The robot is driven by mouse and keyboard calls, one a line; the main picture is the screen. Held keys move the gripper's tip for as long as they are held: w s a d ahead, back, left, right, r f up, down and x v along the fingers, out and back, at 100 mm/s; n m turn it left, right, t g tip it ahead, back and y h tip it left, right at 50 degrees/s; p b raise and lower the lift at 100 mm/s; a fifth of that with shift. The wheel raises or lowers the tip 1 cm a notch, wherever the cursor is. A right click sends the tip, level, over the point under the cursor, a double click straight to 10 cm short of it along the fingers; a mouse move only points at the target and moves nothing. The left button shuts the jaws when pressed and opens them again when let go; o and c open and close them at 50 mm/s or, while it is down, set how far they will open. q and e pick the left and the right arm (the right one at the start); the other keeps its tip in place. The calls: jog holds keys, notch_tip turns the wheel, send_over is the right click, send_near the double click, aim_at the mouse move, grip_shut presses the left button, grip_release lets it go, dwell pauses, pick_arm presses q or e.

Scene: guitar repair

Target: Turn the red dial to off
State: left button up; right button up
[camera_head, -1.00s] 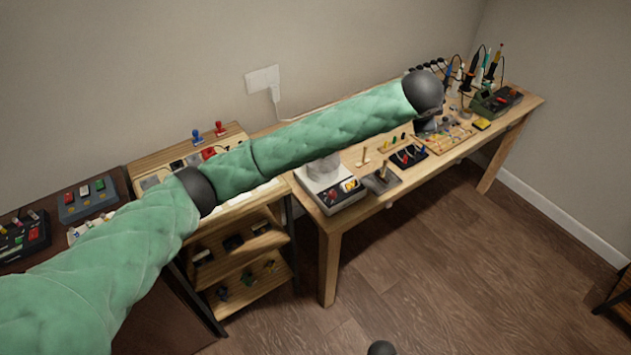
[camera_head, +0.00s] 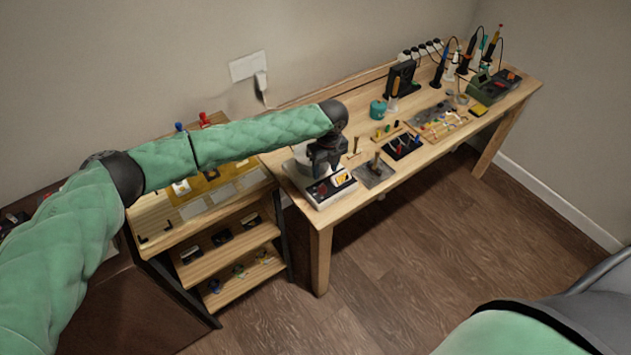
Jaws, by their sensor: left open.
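The white device (camera_head: 318,201) with a dark front panel stands on the near left end of the wooden workbench (camera_head: 345,205). A small red dial (camera_head: 322,189) shows on its panel, left of a yellow label (camera_head: 342,179). My left gripper (camera_head: 321,170) points down just above and behind the panel, close to the dial. Its jaws are open, with nothing seen between them. Whether a fingertip touches the device cannot be told. The gripper hides the back part of the device. My right arm shows at the bottom right; its gripper is out of view.
A grey plate with an upright peg (camera_head: 375,170) and a black tray of tools (camera_head: 403,146) lie right of the device. A green box (camera_head: 492,88) and soldering irons stand at the far end. A shelf unit (camera_head: 228,258) stands left. The floor in front is clear.

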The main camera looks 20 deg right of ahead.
aim_at(323, 188)
pick_arm(q)
jog(key=shift+s+a+r+m, duration=0.1)
jog(key=shift+s+m, duration=0.05)
jog(key=shift+m, duration=0.35)
jog(key=shift+s+a+r+m, duration=0.1)
jog(key=shift+m, duration=0.7)
jog(key=shift+w+d+f, duration=0.1)
jog(key=shift+w+f, duration=0.05)
jog(key=shift+f, duration=0.3)
jog(key=shift+a+f+p, duration=0.15)
jog(key=shift+f+p, duration=0.8)
jog(key=shift+f, duration=0.8)
jog(key=shift+a+f+p, duration=0.1)
jog(key=shift+f+p, duration=0.8)
jog(key=shift+f, duration=0.85)
pick_arm(e)
jog(key=s+d, duration=0.1)
jog(key=s, duration=0.7)
jog(key=shift+d+f, duration=0.2)
jog(key=shift+f, duration=0.1)
pick_arm(q)
jog(key=c, duration=1)
pick_arm(e)
jog(key=shift+w, duration=0.15)
